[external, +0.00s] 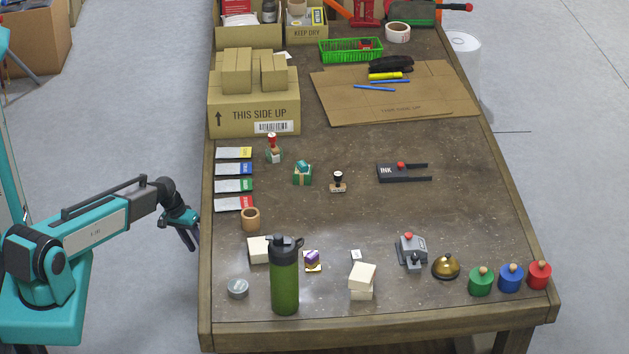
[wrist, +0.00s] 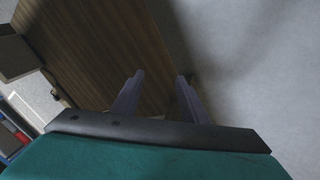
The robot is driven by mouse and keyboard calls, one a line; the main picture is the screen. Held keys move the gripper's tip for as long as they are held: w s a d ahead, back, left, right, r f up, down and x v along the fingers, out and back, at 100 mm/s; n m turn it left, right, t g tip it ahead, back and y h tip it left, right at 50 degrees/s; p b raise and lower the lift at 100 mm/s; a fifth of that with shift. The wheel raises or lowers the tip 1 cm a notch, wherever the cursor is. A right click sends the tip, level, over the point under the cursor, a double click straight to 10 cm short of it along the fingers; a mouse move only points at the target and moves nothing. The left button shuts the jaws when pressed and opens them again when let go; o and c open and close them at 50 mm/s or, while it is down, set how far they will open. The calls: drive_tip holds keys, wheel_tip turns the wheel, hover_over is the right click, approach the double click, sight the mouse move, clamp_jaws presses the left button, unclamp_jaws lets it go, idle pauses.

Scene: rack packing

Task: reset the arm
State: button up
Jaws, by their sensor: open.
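My gripper (external: 188,236) hangs at the end of my teal arm, just off the left edge of the workbench (external: 330,225) in the external view. It points downward and holds nothing. In the wrist view the two fingers of my gripper (wrist: 158,92) are spread apart with empty space between them. Beyond them are a brown wooden surface and the grey floor. My arm reaches out low from its base at the lower left.
Nearest my gripper on the bench are a brown cup (external: 250,219) and a column of coloured cards (external: 233,186). A green bottle (external: 285,280) stands near the front. Boxes (external: 254,108) are stacked at the back left. The floor (external: 140,120) left of the bench is open.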

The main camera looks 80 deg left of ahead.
drive_tip(key=d+f+m+g+h+b, duration=0.15)
drive_tip(key=d+f, duration=0.35)
drive_tip(key=d, duration=0.6)
drive_tip(key=w+d+f+m+g+h, duration=0.15)
drive_tip(key=d+f, duration=0.25)
drive_tip(key=d, duration=0.7)
drive_tip(key=d+f+h, duration=0.3)
drive_tip(key=d+f, duration=0.2)
drive_tip(key=d, duration=0.7)
drive_tip(key=s+d+f+m+g+y+b, duration=0.1)
drive_tip(key=s+d+m+g+y, duration=0.2)
drive_tip(key=s+d, duration=0.3)
drive_tip(key=s+d+f+m+g+y+b, duration=0.1)
drive_tip(key=s+d+m, duration=0.4)
drive_tip(key=d, duration=0.8)
drive_tip(key=shift+s+d+f+g+y+b, duration=0.3)
drive_tip(key=shift+s+g+y+b, duration=0.4)
drive_tip(key=shift+g+y, duration=0.45)
